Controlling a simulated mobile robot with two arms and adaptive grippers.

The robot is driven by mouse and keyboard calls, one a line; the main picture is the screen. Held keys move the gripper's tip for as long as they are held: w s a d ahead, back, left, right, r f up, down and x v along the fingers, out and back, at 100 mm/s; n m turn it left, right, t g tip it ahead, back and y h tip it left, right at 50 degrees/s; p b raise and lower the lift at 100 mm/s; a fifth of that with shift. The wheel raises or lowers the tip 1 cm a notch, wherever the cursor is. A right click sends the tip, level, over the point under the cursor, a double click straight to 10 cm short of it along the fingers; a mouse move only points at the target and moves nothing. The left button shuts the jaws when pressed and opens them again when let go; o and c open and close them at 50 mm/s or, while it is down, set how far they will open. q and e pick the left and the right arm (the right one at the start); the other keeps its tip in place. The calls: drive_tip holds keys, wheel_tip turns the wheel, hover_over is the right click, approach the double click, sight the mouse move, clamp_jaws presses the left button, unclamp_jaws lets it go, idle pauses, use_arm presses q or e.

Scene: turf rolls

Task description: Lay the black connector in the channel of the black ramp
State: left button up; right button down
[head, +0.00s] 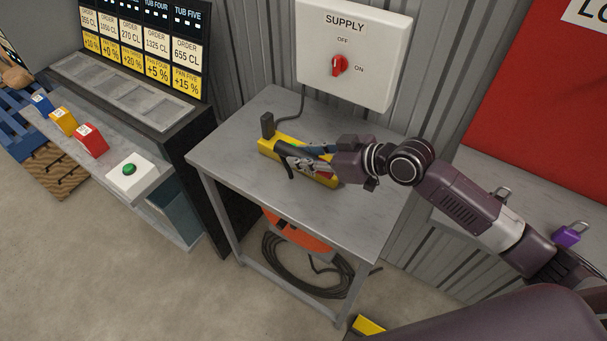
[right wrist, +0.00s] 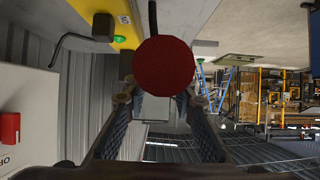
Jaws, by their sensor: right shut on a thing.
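My right gripper (head: 309,158) is low over the yellow block (head: 327,182) on the grey table, with its fingers shut on the black connector (head: 285,153). A short black cable hangs from the connector at its left end. In the right wrist view a round red face (right wrist: 165,67) shows between the fingers of my right gripper (right wrist: 163,100) and hides most of what lies beyond. I cannot clearly tell the black ramp and its channel from the dark shapes at the yellow block, nor whether the connector touches it. My left gripper is not in view.
An upright black block (head: 267,124) stands at the yellow block's far left end, with a cord to the white SUPPLY box (head: 353,50). The table (head: 230,155) is clear at left and front. A coiled cable (head: 300,265) lies below. A green button (head: 129,169) is at left.

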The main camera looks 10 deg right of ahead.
sight(303, 153)
wheel_tip(303, 153, up, 9)
drive_tip(key=shift+r+b, duration=0.1)
drive_tip(key=shift+b, duration=0.4)
drive_tip(key=s+d+f+n, duration=0.1)
drive_tip(key=s+d, duration=0.2)
drive_tip(key=s, duration=0.5)
drive_tip(key=s+d+f+n+g+y+b, duration=0.1)
drive_tip(key=s+d, duration=0.3)
drive_tip(key=s, duration=0.3)
drive_tip(key=shift+s+d+f, duration=0.2)
drive_tip(key=shift+s+f, duration=0.15)
drive_tip(key=shift+s, duration=0.05)
drive_tip(key=shift+r, duration=0.1)
drive_tip(key=shift+a, duration=0.1)
